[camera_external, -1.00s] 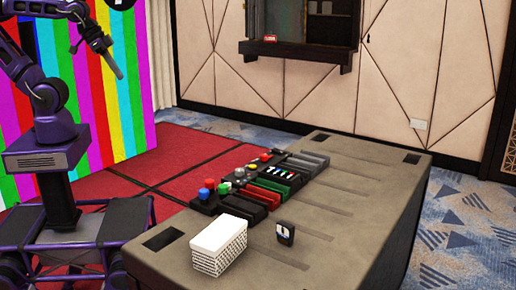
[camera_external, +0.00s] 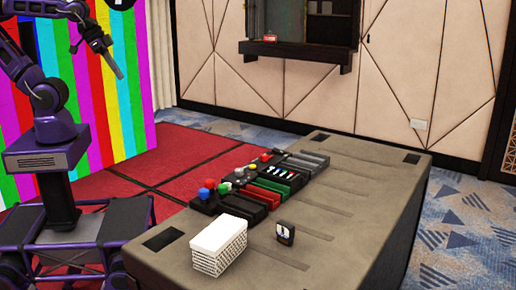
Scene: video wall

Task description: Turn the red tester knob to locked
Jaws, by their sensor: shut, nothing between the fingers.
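A row of dark control modules (camera_external: 238,205) lies along the left side of the grey table top (camera_external: 340,220). My gripper (camera_external: 119,74) is shut and empty, raised high at the upper left in front of the striped screen. It is well apart from the table and the modules.
A white box with a patterned side (camera_external: 219,246) stands at the front of the table, and a small dark device (camera_external: 286,233) sits right of it. The table's right part is clear. A colour-striped video wall (camera_external: 165,85) stands behind my arm.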

